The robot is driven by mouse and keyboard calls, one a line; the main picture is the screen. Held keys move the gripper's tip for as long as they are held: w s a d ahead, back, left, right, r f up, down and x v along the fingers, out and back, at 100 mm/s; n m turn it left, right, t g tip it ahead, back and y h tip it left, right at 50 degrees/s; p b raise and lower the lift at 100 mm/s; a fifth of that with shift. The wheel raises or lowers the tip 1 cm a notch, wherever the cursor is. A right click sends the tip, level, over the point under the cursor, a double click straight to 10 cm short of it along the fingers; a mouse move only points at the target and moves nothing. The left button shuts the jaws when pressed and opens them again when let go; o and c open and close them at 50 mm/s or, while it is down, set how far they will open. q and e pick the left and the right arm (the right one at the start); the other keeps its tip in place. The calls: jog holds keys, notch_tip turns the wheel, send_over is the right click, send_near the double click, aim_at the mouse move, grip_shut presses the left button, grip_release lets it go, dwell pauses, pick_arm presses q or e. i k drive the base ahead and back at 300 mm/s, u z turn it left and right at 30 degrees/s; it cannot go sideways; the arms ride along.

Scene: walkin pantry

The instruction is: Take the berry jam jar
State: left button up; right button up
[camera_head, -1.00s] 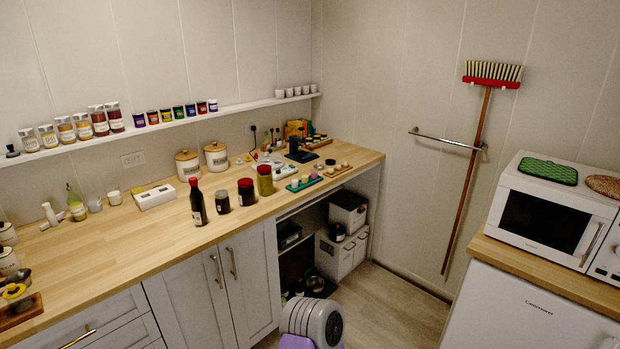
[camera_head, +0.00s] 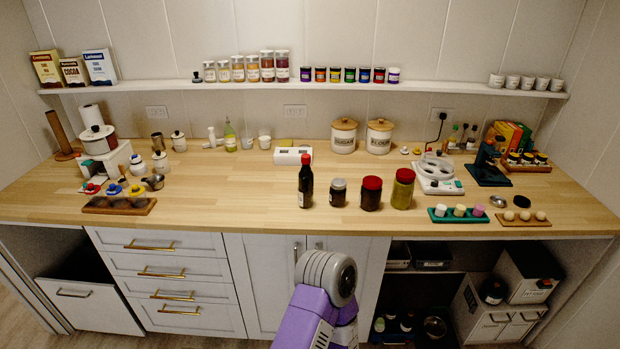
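Several glass containers stand upright in a row near the counter's front edge. Other small jars with coloured lids (camera_head: 349,75) stand on the wall shelf. Neither gripper shows; only part of my purple arm is at the bottom middle, in front of the cabinet.
The wooden counter (camera_head: 230,200) has clear room left of the bottle. A green tray (camera_head: 459,214) with small cups and a white scale (camera_head: 437,172) are to the right of the jars. Two lidded canisters (camera_head: 343,137) stand behind them. Below right is an open shelf bay.

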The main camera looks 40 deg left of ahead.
aim_at(371, 189)
jog(key=u, duration=1.05)
jog(key=i, duration=1)
jog(key=u, duration=0.8)
